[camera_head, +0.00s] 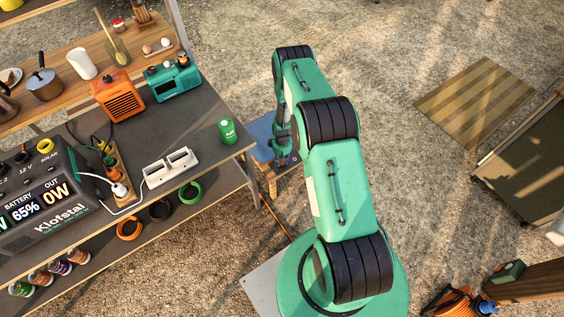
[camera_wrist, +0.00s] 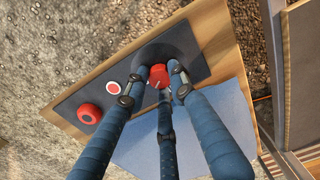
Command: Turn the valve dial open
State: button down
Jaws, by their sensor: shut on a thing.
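In the wrist view a red dial (camera_wrist: 158,75) sits on a dark panel (camera_wrist: 115,83). My gripper (camera_wrist: 160,85) has its blue fingers shut around the dial, with dark fingertips against its sides. The fingers hide part of the dial, and I cannot tell how far it is turned. In the head view my gripper (camera_head: 283,152) points down over a small wooden stand with a blue cloth (camera_head: 262,130); the dial cannot be made out there.
A workbench (camera_head: 205,105) with a green can (camera_head: 227,131), a white power strip (camera_head: 170,167) and a power station (camera_head: 45,205) stands close left. Gravel lies clear behind.

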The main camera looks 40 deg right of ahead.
jog(key=m, duration=0.3)
jog(key=shift+m, duration=2.1)
jog(key=c, duration=1.5)
grip_release()
jog(key=shift+o, duration=0.2)
jog(key=shift+r, duration=0.15)
notch_tip(320, 180, up, 12)
jog(key=shift+f, duration=0.2)
